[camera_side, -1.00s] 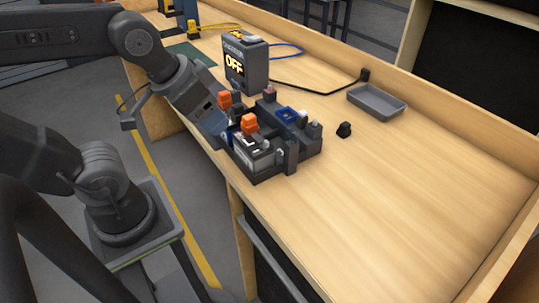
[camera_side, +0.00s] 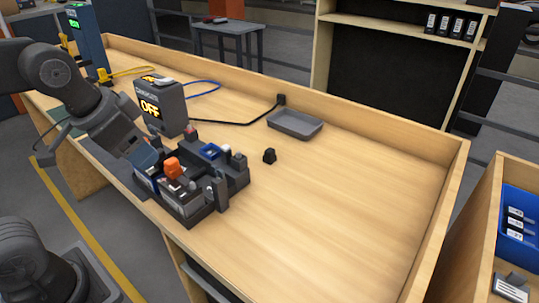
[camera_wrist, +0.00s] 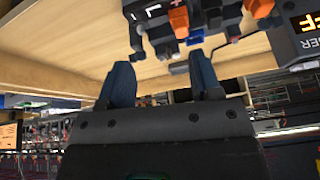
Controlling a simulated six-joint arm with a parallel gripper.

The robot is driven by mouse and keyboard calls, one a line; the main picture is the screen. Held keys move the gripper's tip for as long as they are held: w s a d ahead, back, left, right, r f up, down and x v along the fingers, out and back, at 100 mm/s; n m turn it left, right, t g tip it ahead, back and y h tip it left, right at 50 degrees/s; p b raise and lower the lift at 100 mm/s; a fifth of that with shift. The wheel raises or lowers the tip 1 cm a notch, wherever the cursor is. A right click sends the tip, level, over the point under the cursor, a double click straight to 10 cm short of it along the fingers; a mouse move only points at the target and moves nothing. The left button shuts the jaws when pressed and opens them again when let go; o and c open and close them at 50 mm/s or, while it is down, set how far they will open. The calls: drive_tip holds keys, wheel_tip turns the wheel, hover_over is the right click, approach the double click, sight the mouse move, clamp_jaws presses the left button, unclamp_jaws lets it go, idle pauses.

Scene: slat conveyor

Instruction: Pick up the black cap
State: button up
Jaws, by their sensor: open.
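The black cap (camera_side: 270,156) is a small dark piece standing alone on the wooden bench, right of the dark fixture, in the side view. I cannot make it out for sure in the wrist view. My gripper (camera_side: 148,158) is at the left edge of the fixture, well apart from the cap. In the wrist view my gripper (camera_wrist: 162,78) shows two blue-grey fingers spread apart with nothing between them.
The dark fixture (camera_side: 208,208) holds several parts, including an orange clip (camera_side: 171,168). A box reading OFF (camera_side: 165,108) stands behind it. A grey tray (camera_side: 295,125) lies behind the cap, with a black cable nearby. The bench's right side is clear.

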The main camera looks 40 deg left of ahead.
drive_tip(key=w+r+m+g, duration=0.2)
drive_tip(key=w+r+m, duration=0.25)
drive_tip(key=w, duration=0.55)
drive_tip(key=m+g, duration=0.3)
drive_tip(key=m, duration=0.9)
hover_over(270, 150)
wheel_tip(270, 150, down, 8)
drive_tip(key=f, duration=0.8)
drive_tip(key=shift+s+a, duration=0.2)
drive_tip(key=shift+w+d+f, duration=0.1)
drive_tip(key=shift+f, duration=1.3)
drive_tip(key=shift+w+d+f, duration=0.1)
drive_tip(key=shift+f, duration=1.25)
drive_tip(key=c, duration=1)
drive_tip(key=shift+r, duration=0.15)
